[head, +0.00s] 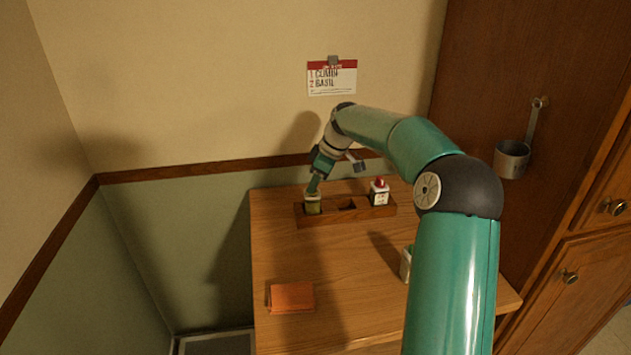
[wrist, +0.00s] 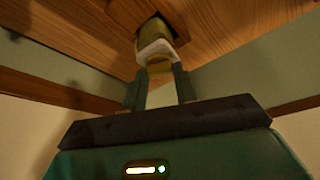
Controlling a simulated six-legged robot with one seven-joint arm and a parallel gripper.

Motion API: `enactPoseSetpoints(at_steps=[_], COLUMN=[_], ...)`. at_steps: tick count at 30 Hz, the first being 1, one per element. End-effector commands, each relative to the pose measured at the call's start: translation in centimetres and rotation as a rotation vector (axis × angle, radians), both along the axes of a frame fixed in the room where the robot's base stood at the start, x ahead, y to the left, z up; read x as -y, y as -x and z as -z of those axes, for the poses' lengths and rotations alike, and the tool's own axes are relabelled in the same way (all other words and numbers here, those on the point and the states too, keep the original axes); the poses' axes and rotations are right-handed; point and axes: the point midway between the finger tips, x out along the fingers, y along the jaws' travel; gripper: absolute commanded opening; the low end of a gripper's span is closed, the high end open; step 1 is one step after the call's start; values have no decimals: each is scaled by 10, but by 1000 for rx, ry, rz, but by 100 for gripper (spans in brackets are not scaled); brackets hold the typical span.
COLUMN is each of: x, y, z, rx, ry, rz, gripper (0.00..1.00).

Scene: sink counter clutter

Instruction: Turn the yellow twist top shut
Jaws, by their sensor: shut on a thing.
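A jar with olive-green contents (head: 313,207) stands in the left slot of a wooden rack on the counter. In the wrist view, the jar body (wrist: 156,30) shows beyond a pale band. The yellow twist top (wrist: 159,68) is on the jar's end nearest the camera. My gripper (head: 314,190) comes down on the jar from above. In the wrist view its two fingers (wrist: 160,82) are on either side of the yellow top, shut on it. Whether the top is fully seated is too small and dark to tell.
The wooden rack (head: 348,216) has an empty middle slot and a red-capped white bottle (head: 379,194) at its right. A pale cup (head: 405,263) is partly behind my arm. A note card (head: 332,78) hangs on the wall.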

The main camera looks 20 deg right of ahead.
Motion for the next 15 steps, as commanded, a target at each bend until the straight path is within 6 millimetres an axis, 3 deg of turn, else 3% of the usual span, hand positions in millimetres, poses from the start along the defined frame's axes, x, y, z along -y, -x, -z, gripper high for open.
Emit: enactPoseSetpoints(at_steps=[15], x=[0], y=[1], z=[0], rx=[-1], ry=[1], rz=[68], gripper=[6])
